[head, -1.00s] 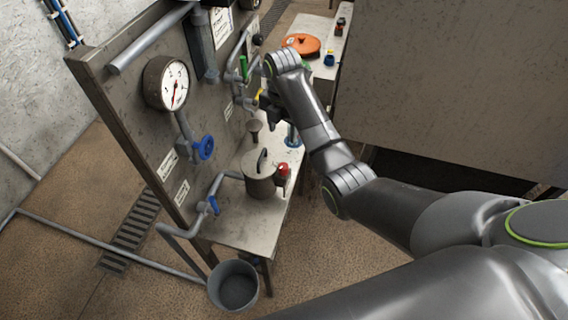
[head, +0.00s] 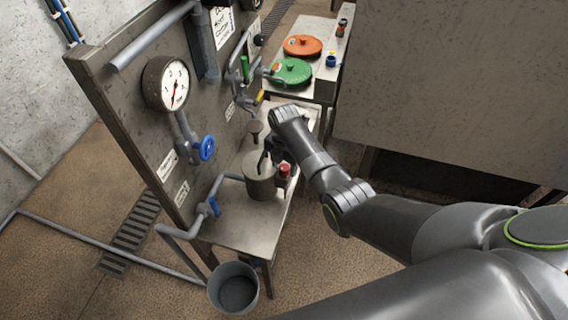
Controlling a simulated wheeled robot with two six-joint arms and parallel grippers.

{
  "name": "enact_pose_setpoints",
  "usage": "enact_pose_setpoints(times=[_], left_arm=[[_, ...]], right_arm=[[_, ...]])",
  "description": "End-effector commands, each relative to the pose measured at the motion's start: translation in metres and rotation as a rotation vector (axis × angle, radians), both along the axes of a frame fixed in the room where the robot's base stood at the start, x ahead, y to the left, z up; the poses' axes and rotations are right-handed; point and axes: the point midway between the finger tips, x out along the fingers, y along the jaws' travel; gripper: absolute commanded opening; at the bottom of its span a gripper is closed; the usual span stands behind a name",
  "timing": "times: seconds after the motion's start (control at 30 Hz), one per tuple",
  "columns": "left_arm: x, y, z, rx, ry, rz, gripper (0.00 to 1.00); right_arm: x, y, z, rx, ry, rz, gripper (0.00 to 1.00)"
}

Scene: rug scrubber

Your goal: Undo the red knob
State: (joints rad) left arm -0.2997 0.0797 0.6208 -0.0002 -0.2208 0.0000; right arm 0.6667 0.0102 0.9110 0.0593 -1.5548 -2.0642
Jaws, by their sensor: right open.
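The red knob (head: 284,169) sits low at the right side of a grey metal pot (head: 259,185) on the bench shelf. My right gripper (head: 268,158) hangs from the arm just above the pot, close to the knob's upper left. Its dark fingers are small and partly hidden by the wrist, and they are open. I cannot tell whether they touch the pot's lid. My left gripper is not in view.
A panel (head: 120,100) with a gauge (head: 165,83), pipes and a blue valve (head: 204,148) rises at the left. A bucket (head: 234,288) stands below. Green (head: 290,72) and orange (head: 302,46) lids lie on the rear table. A large grey box (head: 450,90) stands at the right.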

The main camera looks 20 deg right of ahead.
Motion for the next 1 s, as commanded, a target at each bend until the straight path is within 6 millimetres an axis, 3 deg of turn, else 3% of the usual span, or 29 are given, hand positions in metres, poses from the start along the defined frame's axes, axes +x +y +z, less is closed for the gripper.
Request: enact_pose_setpoints(times=[0.27, 0.6, 1.0], left_arm=[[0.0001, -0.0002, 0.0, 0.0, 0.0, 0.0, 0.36], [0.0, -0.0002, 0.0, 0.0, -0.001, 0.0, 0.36], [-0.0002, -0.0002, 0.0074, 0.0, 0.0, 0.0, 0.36]], right_arm=[[0.0001, 0.0002, -0.0007, 0.0, 0.0, 0.0, 0.52], [0.0001, 0.0002, -0.0005, 0.0, 0.0, 0.0, 0.08], [0.0002, 0.0002, 0.0013, 0.0, 0.001, -0.082, 0.07]])
